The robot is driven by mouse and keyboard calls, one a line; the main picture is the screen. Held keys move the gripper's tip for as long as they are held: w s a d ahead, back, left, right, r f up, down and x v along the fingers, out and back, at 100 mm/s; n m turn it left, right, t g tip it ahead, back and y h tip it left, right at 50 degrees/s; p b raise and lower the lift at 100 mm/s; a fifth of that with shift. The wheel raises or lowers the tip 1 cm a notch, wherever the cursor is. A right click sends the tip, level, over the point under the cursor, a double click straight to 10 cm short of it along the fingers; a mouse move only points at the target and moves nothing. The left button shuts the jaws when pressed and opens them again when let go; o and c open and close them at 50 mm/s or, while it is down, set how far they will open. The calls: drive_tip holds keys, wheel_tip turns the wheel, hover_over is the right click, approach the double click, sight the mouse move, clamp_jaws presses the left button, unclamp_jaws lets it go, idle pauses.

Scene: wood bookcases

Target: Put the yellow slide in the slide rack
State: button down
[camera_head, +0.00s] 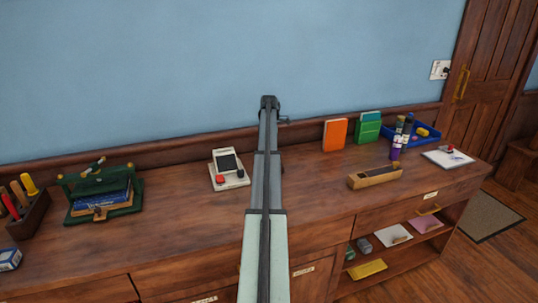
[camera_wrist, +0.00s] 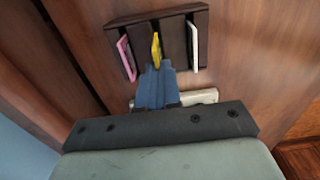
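In the wrist view, a dark slide rack (camera_wrist: 171,26) with upright slots shows at the top middle. A pink slide (camera_wrist: 126,57) leans in its left slot and a white slide (camera_wrist: 192,45) stands in its right slot. The thin yellow slide (camera_wrist: 156,48) stands edge-on at the middle slot. My gripper (camera_wrist: 156,72) has blue fingers close together, and the yellow slide's lower end is between their tips. How deep the slide sits is hard to tell. In the head view my arm crosses the middle and my fingers do not show.
In the head view the wooden counter holds a white device (camera_head: 229,169), a green rack with books (camera_head: 101,195), an orange block (camera_head: 335,135), a blue tray (camera_head: 426,141) and a long wooden block (camera_head: 375,178). Open shelves (camera_head: 385,263) below hold flat items. Bare counter lies left of the device.

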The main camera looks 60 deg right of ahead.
drive_tip(key=shift+f, duration=1.95)
drive_tip(key=shift+f, duration=0.1)
drive_tip(key=c, duration=1.3)
unclamp_jaws()
drive_tip(key=shift+c, duration=0.2)
wheel_tip(320, 180, up, 12)
drive_tip(key=shift+r, duration=0.1)
drive_tip(key=shift+w, duration=0.1)
